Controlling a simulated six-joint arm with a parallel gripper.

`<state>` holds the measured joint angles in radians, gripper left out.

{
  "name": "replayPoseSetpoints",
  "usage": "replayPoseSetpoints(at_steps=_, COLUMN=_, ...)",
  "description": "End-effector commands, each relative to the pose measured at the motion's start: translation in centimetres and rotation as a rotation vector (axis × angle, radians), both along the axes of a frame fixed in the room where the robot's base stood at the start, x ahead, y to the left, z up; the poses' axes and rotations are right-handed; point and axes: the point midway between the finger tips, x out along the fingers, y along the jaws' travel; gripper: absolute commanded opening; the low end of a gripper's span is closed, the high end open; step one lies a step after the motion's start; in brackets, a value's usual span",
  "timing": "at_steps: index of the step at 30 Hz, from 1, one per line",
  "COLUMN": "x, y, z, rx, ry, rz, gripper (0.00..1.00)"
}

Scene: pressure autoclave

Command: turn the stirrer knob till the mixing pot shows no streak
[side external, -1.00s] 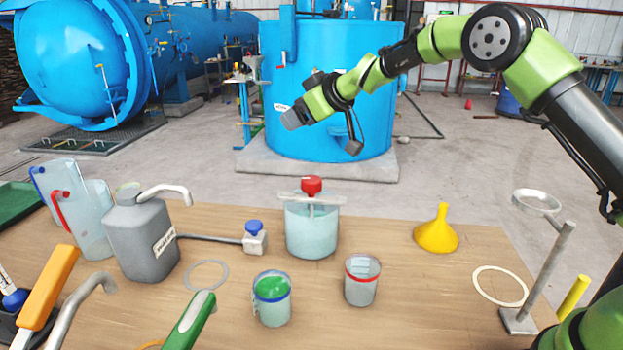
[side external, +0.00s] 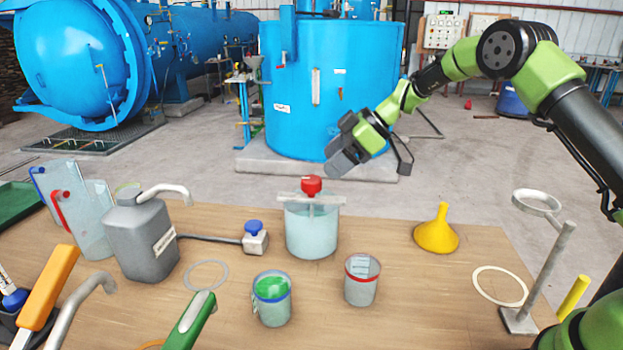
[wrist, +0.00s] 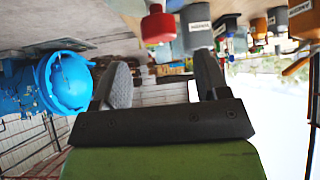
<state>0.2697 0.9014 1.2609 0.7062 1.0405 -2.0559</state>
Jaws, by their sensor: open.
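The mixing pot (side external: 311,236) is a clear vessel of pale bluish liquid standing on the wooden table. I cannot make out a streak in it at this size. The red stirrer knob (side external: 312,185) sits on top, at the middle of a grey crossbar. In the wrist view a red knob-like shape (wrist: 158,24) shows at the top, beyond the fingers. My gripper (side external: 340,162) is above and to the right of the knob, tilted down to the left, apart from it. In the wrist view my gripper (wrist: 165,80) has its two fingers spread with nothing between them.
A grey jug (side external: 140,242) and a small blue-topped valve (side external: 255,238) stand left of the pot. A green-filled cup (side external: 271,300) and a red-rimmed cup (side external: 362,280) stand in front. A yellow funnel (side external: 437,232) and a ring stand (side external: 545,250) are to the right.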

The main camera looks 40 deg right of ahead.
Motion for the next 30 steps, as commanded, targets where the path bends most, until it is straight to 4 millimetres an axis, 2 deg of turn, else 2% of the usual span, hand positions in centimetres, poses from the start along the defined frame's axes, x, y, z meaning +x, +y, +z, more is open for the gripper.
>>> replayPoseSetpoints(at_steps=3, x=1.1, y=1.4, z=-1.8, rx=0.0, ry=0.002, rz=0.003, gripper=0.68)
replayPoseSetpoints(at_steps=9, x=2.4, y=3.0, z=-3.9, rx=0.0, ry=0.001, rz=0.001, gripper=0.68)
replayPoseSetpoints(at_steps=22, x=2.9, y=3.6, z=-4.6, rx=0.0, ry=0.0, rz=-0.001, gripper=0.68)
replayPoseSetpoints(at_steps=28, x=2.9, y=3.6, z=-4.6, rx=0.0, ry=0.0, rz=-0.001, gripper=0.22)
replayPoseSetpoints(at_steps=30, x=2.9, y=3.6, z=-4.6, rx=0.0, ry=0.0, rz=-0.001, gripper=0.19)
